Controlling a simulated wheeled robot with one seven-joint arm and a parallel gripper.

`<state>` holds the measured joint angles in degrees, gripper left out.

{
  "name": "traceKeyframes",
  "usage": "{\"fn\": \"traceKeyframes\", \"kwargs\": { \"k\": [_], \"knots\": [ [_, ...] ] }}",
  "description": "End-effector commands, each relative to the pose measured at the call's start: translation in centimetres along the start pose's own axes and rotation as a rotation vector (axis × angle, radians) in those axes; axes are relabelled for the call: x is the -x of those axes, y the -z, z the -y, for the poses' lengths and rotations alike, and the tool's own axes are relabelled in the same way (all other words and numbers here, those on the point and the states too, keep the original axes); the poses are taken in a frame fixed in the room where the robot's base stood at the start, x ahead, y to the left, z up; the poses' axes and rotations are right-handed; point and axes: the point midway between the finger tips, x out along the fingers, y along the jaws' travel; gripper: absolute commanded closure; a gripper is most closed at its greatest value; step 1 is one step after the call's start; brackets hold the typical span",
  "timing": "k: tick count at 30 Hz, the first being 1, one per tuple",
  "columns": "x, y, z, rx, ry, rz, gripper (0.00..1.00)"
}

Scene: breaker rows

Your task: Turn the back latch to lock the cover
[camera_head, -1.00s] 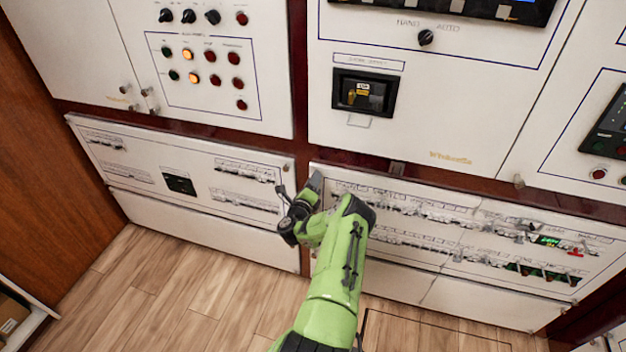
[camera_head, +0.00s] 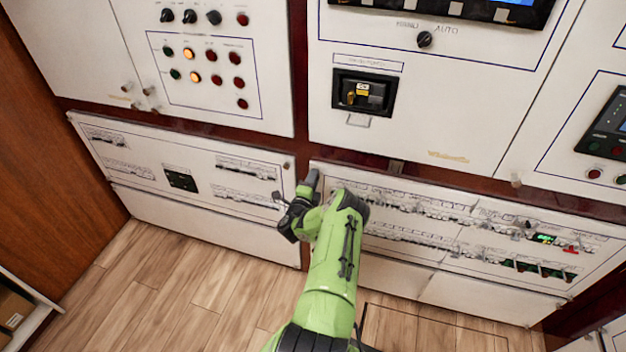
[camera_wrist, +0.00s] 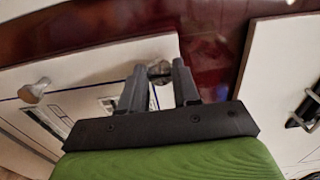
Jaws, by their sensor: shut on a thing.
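My gripper (camera_wrist: 158,78) is shut on a small metal latch (camera_wrist: 160,70) at the corner of a white cover (camera_wrist: 95,62) in the wrist view. The two dark fingers stand on either side of the latch and hide much of it, so I cannot tell its turn angle. A second metal latch (camera_wrist: 36,90) sits farther left on the white panel. In the head view my gripper (camera_head: 312,182) is at the gap between the two lower breaker panels, by the upper left corner of the right one (camera_head: 420,275). The held latch is hidden there.
The left lower breaker panel (camera_head: 150,150) lies beside my gripper. Above are white cabinets with knobs and lamps (camera_head: 205,65) and a breaker switch (camera_head: 362,94). A dark red frame (camera_wrist: 215,45) runs between the panels. The wooden floor (camera_head: 150,275) is clear.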

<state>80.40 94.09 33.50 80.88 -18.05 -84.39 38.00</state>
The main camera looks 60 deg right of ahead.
Motion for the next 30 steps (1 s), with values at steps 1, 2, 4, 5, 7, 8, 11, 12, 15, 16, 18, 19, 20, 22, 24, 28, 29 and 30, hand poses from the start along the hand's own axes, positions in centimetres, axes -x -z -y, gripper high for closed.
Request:
{"fn": "traceKeyframes", "kwargs": {
  "k": [1, 2, 4, 5, 7, 8, 11, 12, 15, 16, 18, 19, 20, 22, 24, 28, 29, 30],
  "knots": [
    [0.0, -0.1, 0.0, 0.004, -0.001, 0.003, 0.99],
    [0.0, -0.1, 0.0, 0.005, -0.001, 0.003, 0.99],
    [0.0, -0.1, 0.0, 0.006, -0.001, 0.003, 0.99],
    [0.0, -0.1, 0.0, 0.006, -0.001, 0.003, 0.99],
    [0.0, -0.1, 0.0, 0.006, -0.001, 0.003, 0.99],
    [0.0, -0.1, -0.1, 0.006, -0.001, 0.003, 0.99],
    [0.0, -0.1, -0.1, 0.006, -0.002, 0.003, 0.99],
    [0.0, -0.1, -0.1, 0.006, -0.002, 0.003, 0.64],
    [0.0, -0.1, -0.1, 0.005, -0.001, 0.002, 0.49],
    [0.0, -0.1, 0.0, 0.005, -0.001, 0.002, 0.44],
    [0.0, -0.1, 0.0, 0.005, -0.001, 0.002, 0.43],
    [0.0, -0.1, 0.0, 0.005, -0.001, 0.001, 0.43],
    [0.0, -0.1, 0.0, 0.005, -0.001, 0.001, 0.43],
    [0.0, 0.0, 0.0, 0.005, -0.001, 0.001, 0.43],
    [0.1, 0.0, 0.0, 0.005, -0.001, 0.001, 0.43],
    [1.4, -0.2, 0.0, 0.006, -0.003, 0.005, 0.43],
    [2.1, -0.2, 0.0, 0.007, -0.004, 0.006, 0.43],
    [3.1, -0.1, 0.1, 0.007, -0.004, 0.005, 0.43]
  ]
}}
